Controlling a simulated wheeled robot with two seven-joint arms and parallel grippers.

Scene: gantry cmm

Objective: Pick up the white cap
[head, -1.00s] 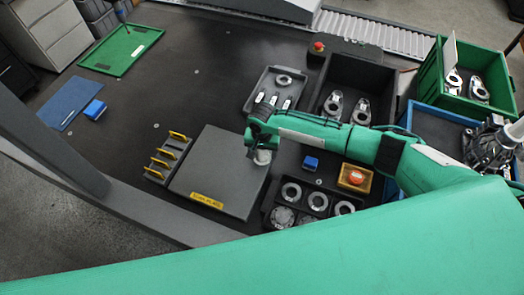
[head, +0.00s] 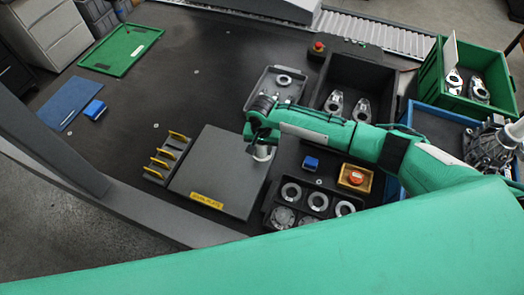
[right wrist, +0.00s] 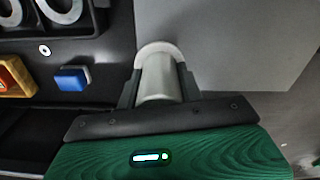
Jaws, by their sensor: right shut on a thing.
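The white cap (right wrist: 158,78) is a pale round piece held between the two dark fingers of my right gripper (right wrist: 158,92) in the right wrist view. In the head view the cap (head: 263,153) shows as a small pale shape under my right gripper (head: 262,146), by the right edge of the grey plate. The gripper is shut on it. I cannot tell how far above the surface it is. My left gripper is not in view.
The grey plate (head: 215,170) with a yellow label lies left of the cap.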

